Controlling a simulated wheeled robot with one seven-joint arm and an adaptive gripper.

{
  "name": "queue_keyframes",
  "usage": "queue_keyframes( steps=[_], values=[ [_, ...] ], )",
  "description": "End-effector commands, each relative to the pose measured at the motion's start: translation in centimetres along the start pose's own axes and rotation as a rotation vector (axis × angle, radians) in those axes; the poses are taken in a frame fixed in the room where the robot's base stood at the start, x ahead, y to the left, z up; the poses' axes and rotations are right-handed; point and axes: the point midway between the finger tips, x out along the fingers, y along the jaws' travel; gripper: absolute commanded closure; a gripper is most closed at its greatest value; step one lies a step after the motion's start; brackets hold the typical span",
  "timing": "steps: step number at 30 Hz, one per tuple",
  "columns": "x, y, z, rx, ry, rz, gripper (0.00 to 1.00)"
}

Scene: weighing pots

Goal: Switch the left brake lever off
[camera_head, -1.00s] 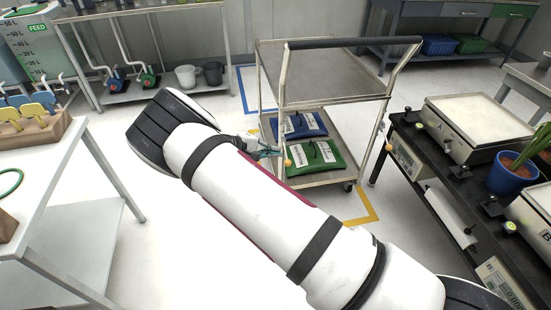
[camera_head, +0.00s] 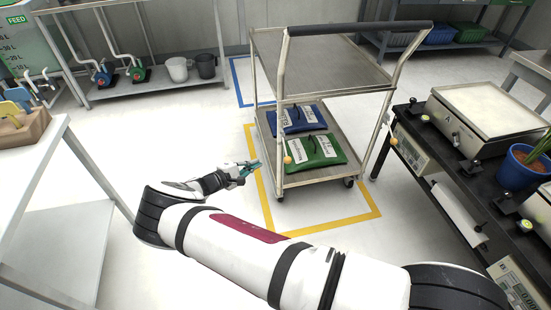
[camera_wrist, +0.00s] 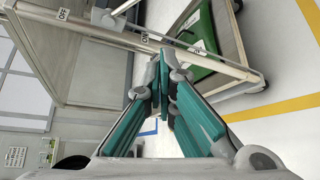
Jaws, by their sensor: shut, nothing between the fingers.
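The trolley (camera_head: 335,30) has a left brake lever (camera_head: 287,160) with an orange knob, beside its near left post and hanging low. A second orange knob (camera_head: 393,141) sits at the right post. My gripper (camera_head: 254,165) is shut and empty, just left of the left knob with a visible gap. In the wrist view its teal fingers (camera_wrist: 166,82) come together below the trolley's metal post. An OFF label (camera_wrist: 63,14) and an ON label (camera_wrist: 145,37) show on that post. I cannot clearly make out the lever in the wrist view.
A blue bag (camera_head: 297,119) and a green bag (camera_head: 316,150) lie on the trolley's lower shelf. Yellow floor tape (camera_head: 330,226) surrounds the trolley. A white table (camera_head: 45,165) stands left, a black bench (camera_head: 425,170) with scales right. The floor left of the trolley is clear.

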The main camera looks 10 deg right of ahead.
Motion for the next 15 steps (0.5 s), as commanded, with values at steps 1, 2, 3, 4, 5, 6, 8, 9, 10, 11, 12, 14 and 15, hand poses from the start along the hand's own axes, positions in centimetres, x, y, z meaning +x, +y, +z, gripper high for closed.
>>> queue_keyframes(
  steps=[1, 2, 3, 4, 5, 6, 8, 9, 10, 11, 12, 14, 15],
  values=[
    [0.1, 0.0, 0.0, 0.000, -0.001, 0.000, 1.00],
    [0.3, 0.0, 0.0, 0.000, -0.001, -0.001, 1.00],
    [0.6, 0.0, 0.0, 0.000, -0.002, -0.001, 1.00],
    [0.8, 0.0, 0.0, 0.000, -0.002, -0.001, 1.00],
    [1.2, 0.0, 0.0, 0.000, -0.002, -0.001, 1.00],
    [1.7, -0.1, 0.0, 0.000, -0.003, -0.001, 1.00],
    [2.6, -0.1, 0.1, 0.000, -0.003, 0.000, 1.00],
    [3.4, -0.1, 0.1, 0.000, -0.004, -0.001, 1.00],
    [4.0, -0.1, 0.1, 0.000, -0.004, 0.000, 1.00],
    [4.6, -0.1, 0.1, -0.001, -0.004, 0.000, 1.00],
    [5.4, -0.1, 0.1, -0.001, -0.005, -0.001, 1.00],
    [6.6, -0.2, 0.0, 0.000, -0.003, -0.002, 1.00],
    [7.4, -0.1, 0.0, 0.001, -0.003, -0.002, 1.00]
  ],
)
